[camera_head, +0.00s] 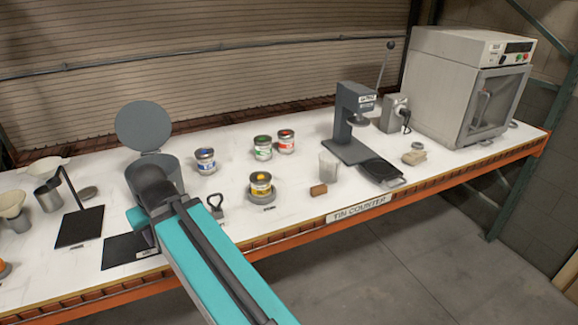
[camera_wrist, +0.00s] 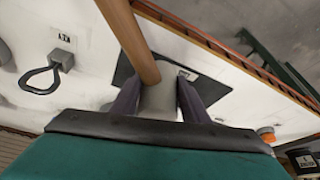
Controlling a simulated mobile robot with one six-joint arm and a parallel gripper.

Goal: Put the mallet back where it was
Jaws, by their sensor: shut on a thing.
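In the wrist view my gripper (camera_wrist: 158,88) is shut on the mallet, between its two dark fingers. The mallet's brown wooden handle (camera_wrist: 130,38) runs up out of the top of the picture. A pale grey part (camera_wrist: 158,103), which looks like its head, sits between the fingers. Behind the mallet lies a black mat (camera_wrist: 205,88) with a small label. The head view shows a black mat (camera_head: 125,251) near the counter's front edge, beside my arm. I cannot tell whether the mallet touches the mat.
A key-like loop tool (camera_head: 215,204) lies right of my arm. A lidded grey bin (camera_head: 150,172) stands close behind it. A yellow-labelled tin (camera_head: 261,186), other tins, a beaker (camera_head: 328,165) and a press (camera_head: 352,125) stand rightward. A second black mat (camera_head: 80,227) lies left.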

